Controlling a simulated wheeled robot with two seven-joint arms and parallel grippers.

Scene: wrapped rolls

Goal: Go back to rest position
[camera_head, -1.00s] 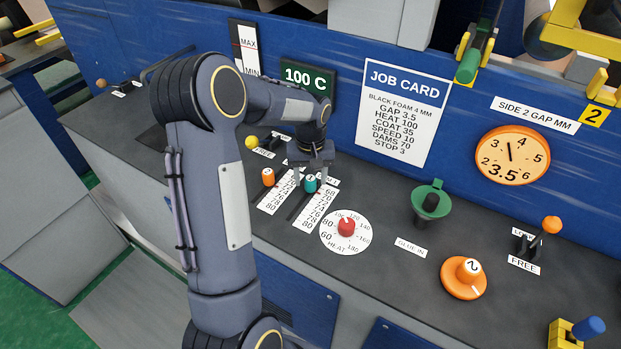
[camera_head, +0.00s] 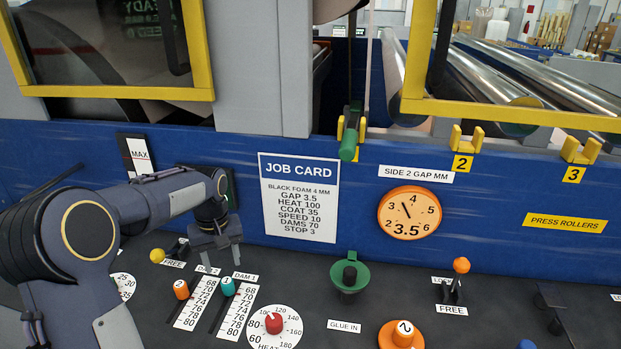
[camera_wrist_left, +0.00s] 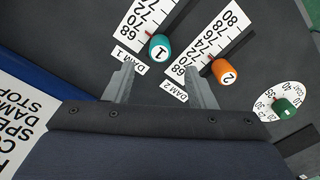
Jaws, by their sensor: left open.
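My left gripper (camera_head: 216,262) is open and empty, above the back part of the dark control panel (camera_head: 290,265). In the left wrist view its two fingers (camera_wrist_left: 160,80) are apart with nothing between them. The teal dam 1 knob (camera_head: 228,286) and the orange dam 2 knob (camera_head: 181,289) stand just in front of the gripper, on their printed scales. In the left wrist view the teal knob (camera_wrist_left: 159,47) and orange knob (camera_wrist_left: 222,71) lie beyond the fingertips, clear of them. My right gripper is not in view.
The blue wall with the job card (camera_head: 299,197) rises close behind the gripper. A yellow ball lever (camera_head: 157,256) is to its left. The red heat knob (camera_head: 273,322), green glue cup (camera_head: 350,273) and orange-topped lever (camera_head: 461,266) are to its right.

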